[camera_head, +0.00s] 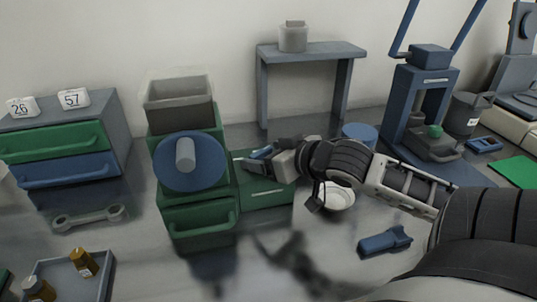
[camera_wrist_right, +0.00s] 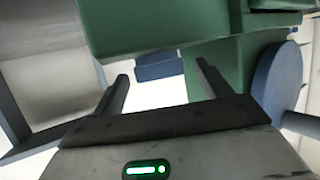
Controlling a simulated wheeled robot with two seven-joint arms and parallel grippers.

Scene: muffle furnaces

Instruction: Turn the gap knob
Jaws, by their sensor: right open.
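A green machine (camera_head: 222,190) stands left of centre with a grey hopper (camera_head: 180,105) on top and a large blue wheel (camera_head: 190,175) with a pale grey hub on its front. My right gripper (camera_head: 258,162) is at the machine's right side, above its low green box. In the right wrist view the gripper (camera_wrist_right: 162,80) is open, with nothing between its fingertips. A small blue part (camera_wrist_right: 158,68) shows beyond the fingers, under a green block; it may be the gap knob, but I cannot tell for sure. The blue wheel (camera_wrist_right: 278,80) is at right there. My left gripper is not seen.
A grey side table (camera_head: 310,50) holds a pot behind my right arm. A white bowl (camera_head: 338,196) and a blue tool (camera_head: 384,241) lie near the arm. A drawer cabinet (camera_head: 120,140) is at left, a tray (camera_head: 100,285) at lower left, and a blue press (camera_head: 405,100) at right.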

